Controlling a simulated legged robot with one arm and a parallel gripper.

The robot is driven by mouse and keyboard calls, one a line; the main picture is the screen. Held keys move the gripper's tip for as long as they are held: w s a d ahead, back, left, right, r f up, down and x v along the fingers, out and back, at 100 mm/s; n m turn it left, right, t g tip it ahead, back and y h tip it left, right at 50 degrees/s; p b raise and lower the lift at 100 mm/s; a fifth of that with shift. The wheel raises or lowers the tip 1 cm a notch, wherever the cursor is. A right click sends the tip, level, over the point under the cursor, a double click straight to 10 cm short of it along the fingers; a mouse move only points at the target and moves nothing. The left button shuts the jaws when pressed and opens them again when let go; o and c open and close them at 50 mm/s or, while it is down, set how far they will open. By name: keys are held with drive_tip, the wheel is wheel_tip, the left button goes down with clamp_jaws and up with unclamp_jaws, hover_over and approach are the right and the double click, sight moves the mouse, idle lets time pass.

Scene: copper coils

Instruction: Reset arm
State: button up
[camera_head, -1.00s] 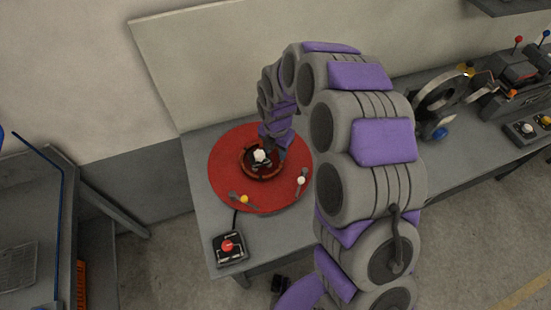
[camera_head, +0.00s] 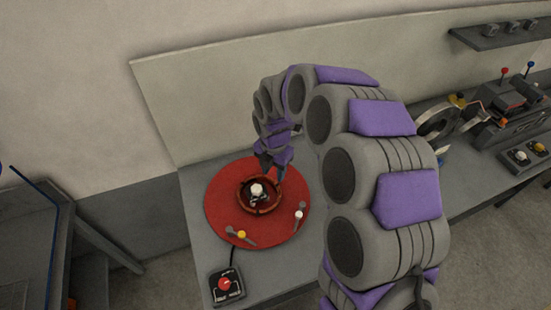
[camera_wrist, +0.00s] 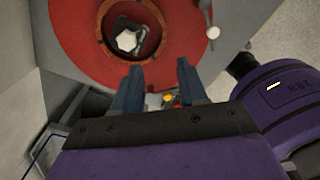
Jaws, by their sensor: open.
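My gripper (camera_head: 272,163) is at the end of my purple and grey arm, above the back edge of a round red turntable (camera_head: 224,217). In the wrist view my gripper (camera_wrist: 160,80) shows two dark blue fingers spread apart with nothing held between them. A copper-coloured ring (camera_head: 244,202) sits on the turntable, with a white-topped hub (camera_head: 257,189) at its centre. In the wrist view the ring (camera_wrist: 104,22) and hub (camera_wrist: 127,40) lie beyond the fingertips, apart from them.
Two levers, one yellow-tipped (camera_head: 241,234) and one white-tipped (camera_head: 299,215), stand at the turntable's rim. A box with a red button (camera_head: 225,284) is on the front left of the bench. Machinery (camera_head: 512,92) and a button box (camera_head: 526,156) are at right. A wall shelf (camera_head: 505,34) hangs above.

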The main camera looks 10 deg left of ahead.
drive_tip(key=s+d+r+m+b, duration=0.2)
drive_tip(key=s+d+r+m, duration=0.1)
drive_tip(key=s+d+m, duration=0.45)
drive_tip(key=s+d+r+m+b, duration=0.2)
drive_tip(key=s+d+r+m, duration=0.2)
drive_tip(key=s+d+m, duration=0.3)
drive_tip(key=s+d+f+m+g+b, duration=0.1)
drive_tip(key=s+d+m+b, duration=0.1)
drive_tip(key=s+d+m, duration=0.3)
drive_tip(key=s+d+f+m+b, duration=0.1)
drive_tip(key=s+d+m, duration=0.4)
drive_tip(key=s+m, duration=0.7)
drive_tip(key=shift+g+b, duration=0.4)
drive_tip(key=shift+b, duration=0.05)
